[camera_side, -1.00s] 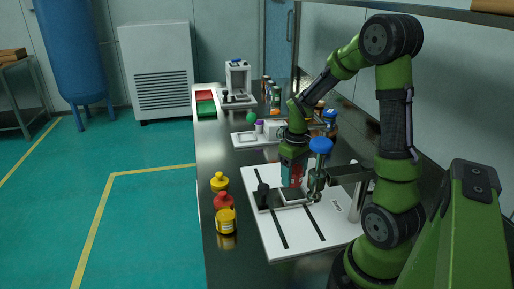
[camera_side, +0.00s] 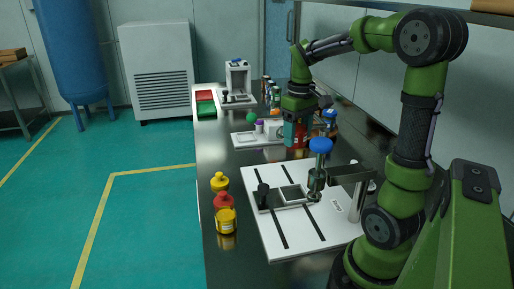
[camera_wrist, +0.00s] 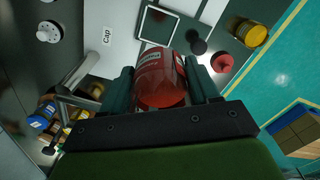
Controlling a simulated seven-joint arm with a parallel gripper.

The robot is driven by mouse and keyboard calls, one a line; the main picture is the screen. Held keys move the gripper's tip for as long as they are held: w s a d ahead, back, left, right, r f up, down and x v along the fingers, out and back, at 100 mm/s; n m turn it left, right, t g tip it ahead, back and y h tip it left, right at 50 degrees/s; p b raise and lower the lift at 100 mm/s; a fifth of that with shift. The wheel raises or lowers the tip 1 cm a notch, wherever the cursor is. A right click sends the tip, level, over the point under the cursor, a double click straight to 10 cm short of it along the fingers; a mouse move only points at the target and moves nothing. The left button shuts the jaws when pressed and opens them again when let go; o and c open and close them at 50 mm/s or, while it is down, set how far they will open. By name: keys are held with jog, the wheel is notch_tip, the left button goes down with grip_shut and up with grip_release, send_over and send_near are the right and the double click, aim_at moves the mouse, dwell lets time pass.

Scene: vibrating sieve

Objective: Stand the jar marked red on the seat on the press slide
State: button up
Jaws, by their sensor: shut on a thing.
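My gripper (camera_side: 297,128) is shut on a red jar (camera_wrist: 160,75), which also shows between the fingers in the side view (camera_side: 298,136). The jar has a printed label and is held in the air, above and behind the press in the side view. The press has a white base board (camera_side: 290,235), a blue knob (camera_side: 320,145) on a metal arm, and a dark slide with a black handle (camera_side: 263,195). The square, pale-rimmed seat (camera_side: 292,193) on the slide is empty. In the wrist view the seat (camera_wrist: 158,24) lies beyond the jar.
Behind are a white tray (camera_side: 240,139), a white stand (camera_side: 238,78), red and green bins (camera_side: 206,108) and several bottles.

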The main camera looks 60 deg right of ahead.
jog(key=shift+s+d+f, duration=0.1)
jog(key=shift+s+f, duration=0.05)
jog(key=shift+f, duration=3.35)
jog(key=shift+s+f, duration=0.15)
jog(key=shift+f, duration=3.3)
jog(key=shift+f, duration=0.25)
jog(key=shift+f, duration=0.55)
jog(key=shift+f, duration=0.25)
jog(key=shift+f, duration=0.3)
jog(key=shift+f, duration=0.2)
jog(key=o, duration=1.2)
